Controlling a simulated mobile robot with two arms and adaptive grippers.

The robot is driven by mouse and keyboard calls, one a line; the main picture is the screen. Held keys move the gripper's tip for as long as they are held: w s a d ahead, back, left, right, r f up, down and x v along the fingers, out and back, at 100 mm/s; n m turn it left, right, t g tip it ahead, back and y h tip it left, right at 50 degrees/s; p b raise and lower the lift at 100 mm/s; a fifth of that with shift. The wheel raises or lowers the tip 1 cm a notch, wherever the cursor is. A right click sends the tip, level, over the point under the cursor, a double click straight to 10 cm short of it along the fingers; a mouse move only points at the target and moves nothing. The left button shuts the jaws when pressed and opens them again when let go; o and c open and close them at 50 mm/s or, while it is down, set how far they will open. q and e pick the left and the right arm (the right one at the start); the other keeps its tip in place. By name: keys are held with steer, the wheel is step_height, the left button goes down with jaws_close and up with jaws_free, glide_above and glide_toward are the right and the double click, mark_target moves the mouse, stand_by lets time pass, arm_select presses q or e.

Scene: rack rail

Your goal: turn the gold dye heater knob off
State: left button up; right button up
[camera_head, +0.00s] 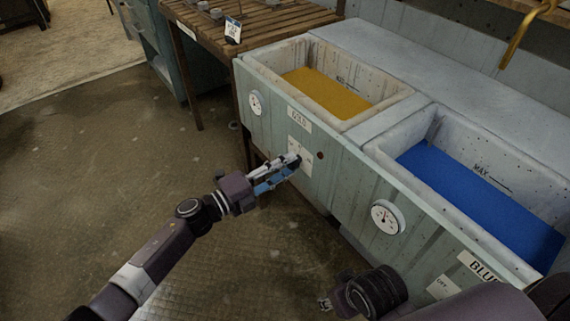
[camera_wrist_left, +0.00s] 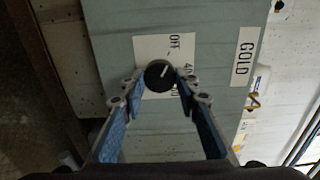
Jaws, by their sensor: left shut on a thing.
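The gold dye heater knob is a small round black knob (camera_wrist_left: 158,74) with a white mark, on a white dial plate (camera_head: 299,155) on the vat's front panel. In the left wrist view the mark points up and right, between the printed OFF and 40. My left gripper (camera_head: 293,165) has its two fingertips closed on opposite sides of the knob. The GOLD label (camera_head: 299,119) is above the plate in the head view. My right gripper (camera_head: 326,302) is low at the bottom centre, partly hidden by its wrist, away from the knob.
The gold dye vat (camera_head: 401,97) stands beside the blue dye vat (camera_head: 436,116). Round gauges show on the gold side (camera_head: 256,103) and the blue side (camera_head: 388,217). A slatted wooden table (camera_head: 262,22) stands behind left. The floor at left is clear.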

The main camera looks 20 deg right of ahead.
steer(key=shift+f, duration=0.3)
arm_select(q)
steer(key=o, duration=1.2)
steer(key=shift+c, duration=0.2)
steer(key=shift+a, duration=0.1)
steer(key=v, duration=1.2)
steer(key=shift+w, duration=0.1)
